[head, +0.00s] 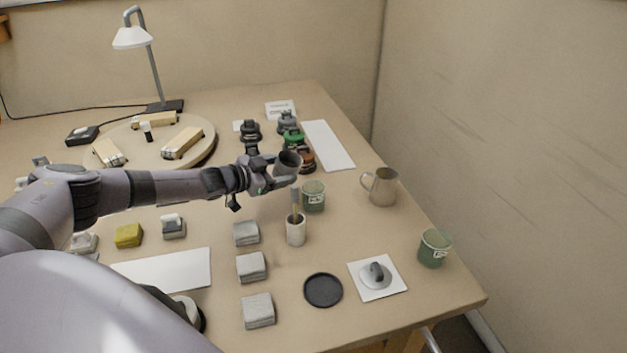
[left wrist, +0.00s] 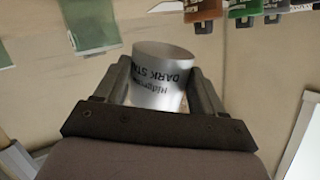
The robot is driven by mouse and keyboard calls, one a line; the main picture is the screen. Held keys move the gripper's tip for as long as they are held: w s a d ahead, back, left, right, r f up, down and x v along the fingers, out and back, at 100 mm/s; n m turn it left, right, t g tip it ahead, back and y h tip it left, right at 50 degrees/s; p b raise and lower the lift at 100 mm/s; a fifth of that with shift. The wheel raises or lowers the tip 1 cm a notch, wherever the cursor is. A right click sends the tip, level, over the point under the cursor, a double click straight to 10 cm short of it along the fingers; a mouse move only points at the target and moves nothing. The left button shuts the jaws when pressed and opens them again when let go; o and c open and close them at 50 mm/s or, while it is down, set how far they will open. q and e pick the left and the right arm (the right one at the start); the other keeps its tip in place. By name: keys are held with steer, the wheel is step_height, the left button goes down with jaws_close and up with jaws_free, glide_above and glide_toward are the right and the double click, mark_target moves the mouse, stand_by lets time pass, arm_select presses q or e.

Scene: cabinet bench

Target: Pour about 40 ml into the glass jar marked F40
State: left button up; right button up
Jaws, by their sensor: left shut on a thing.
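My left gripper (head: 284,170) is shut on a grey metal can (head: 287,161), held above the bench. In the left wrist view the can (left wrist: 159,76) sits between the two fingers, with dark print that reads in part "DARK STA". I cannot tell how far the can is tilted, and I see no liquid stream. A green glass jar (head: 314,198) with a pale mark stands just right of and nearer than the can. A second green jar (head: 433,249) stands near the right edge. Their marks are too small to read, so I cannot tell which is F40. My right gripper is not in view.
A pot with a brush (head: 296,229) stands close in front of the nearer jar. A metal jug (head: 381,187) stands to its right. Several dark, green and brown containers (head: 293,138) cluster behind the can. A black disc (head: 323,290) and grey blocks (head: 251,267) lie in front.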

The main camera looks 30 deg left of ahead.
mark_target(301, 163)
arm_select(q)
steer(key=shift+d+r+m+p, duration=0.3)
steer(key=shift+r+p, duration=0.2)
steer(key=shift+r, duration=0.1)
steer(key=shift+d+r+m+p, duration=0.25)
steer(key=shift+r+p, duration=0.2)
steer(key=shift+r, duration=0.15)
steer(key=shift+w+d+r+m+y, duration=0.1)
steer(key=shift+d+m+y, duration=0.15)
steer(key=shift+d+y, duration=0.2)
steer(key=shift+d+r+m+g+y+p, duration=0.3)
steer(key=shift+g+p, duration=0.1)
steer(key=shift+p, duration=0.5)
steer(key=shift+d+r, duration=0.1)
steer(key=shift+w+d+r+m+y+p, duration=0.1)
steer(key=shift+d+r+m+y+p, duration=0.2)
steer(key=shift+m+p, duration=0.35)
steer(key=shift+f+m+y+b, duration=0.25)
steer(key=shift+b, duration=0.1)
steer(key=shift+f, duration=0.15)
steer(key=shift+m+y+b, duration=0.3)
steer(key=shift+b, duration=0.05)
steer(key=shift+d+f+b, duration=0.1)
steer(key=shift+d+b, duration=0.2)
